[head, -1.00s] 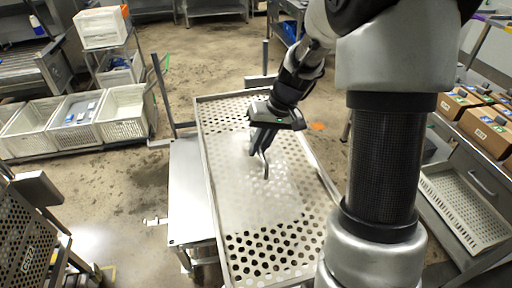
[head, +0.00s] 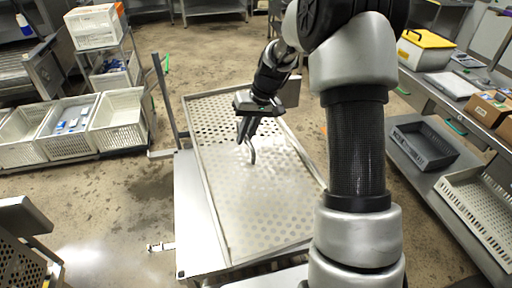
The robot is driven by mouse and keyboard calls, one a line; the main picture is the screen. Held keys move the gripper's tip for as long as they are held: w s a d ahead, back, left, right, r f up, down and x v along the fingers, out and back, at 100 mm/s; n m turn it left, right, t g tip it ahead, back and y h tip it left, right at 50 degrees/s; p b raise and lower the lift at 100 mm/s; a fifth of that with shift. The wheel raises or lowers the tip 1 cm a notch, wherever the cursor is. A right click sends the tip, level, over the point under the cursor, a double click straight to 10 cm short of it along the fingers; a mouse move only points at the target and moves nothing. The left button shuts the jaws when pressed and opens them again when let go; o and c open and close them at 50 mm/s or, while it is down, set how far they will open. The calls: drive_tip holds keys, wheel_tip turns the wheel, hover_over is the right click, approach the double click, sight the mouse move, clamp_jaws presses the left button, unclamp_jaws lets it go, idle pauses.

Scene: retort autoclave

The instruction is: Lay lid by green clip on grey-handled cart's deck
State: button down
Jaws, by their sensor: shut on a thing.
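The lid is a large, pale perforated metal panel with a raised rim (head: 207,190). It shows in the head view, over the silver deck (head: 193,225) of a cart. My gripper (head: 247,140) is shut on the curved handle (head: 252,155) near the lid's middle. The lid covers most of the deck, leaving a strip bare at the left. I cannot tell whether the lid touches the deck. A dark grey upright post (head: 165,95) stands at the cart's far left. Small green pieces show off the cart, but I cannot tell which is the green clip.
White crates (head: 65,148) stand in a row at the left. A perforated unit (head: 20,255) is at the near left. Floor is open beyond the cart.

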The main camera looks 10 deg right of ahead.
drive_tip(key=shift+m+t, duration=0.3)
drive_tip(key=shift+m, duration=0.3)
drive_tip(key=shift+w+d+f+b, duration=0.15)
drive_tip(key=shift+w+f+b, duration=3.2)
drive_tip(key=shift+f, duration=3.6)
drive_tip(key=shift+w+d+f+b, duration=0.2)
drive_tip(key=shift+w+f+b, duration=2.3)
drive_tip(key=shift+f+b, duration=3.1)
drive_tip(key=shift+w+d+f+b, duration=0.15)
drive_tip(key=shift+w+f+b, duration=2.55)
drive_tip(key=shift+f, duration=5.55)
drive_tip(key=shift+w+f+p, duration=0.2)
drive_tip(key=shift+f+p, duration=0.1)
drive_tip(key=shift+f, duration=0.45)
drive_tip(key=shift+f, duration=0.4)
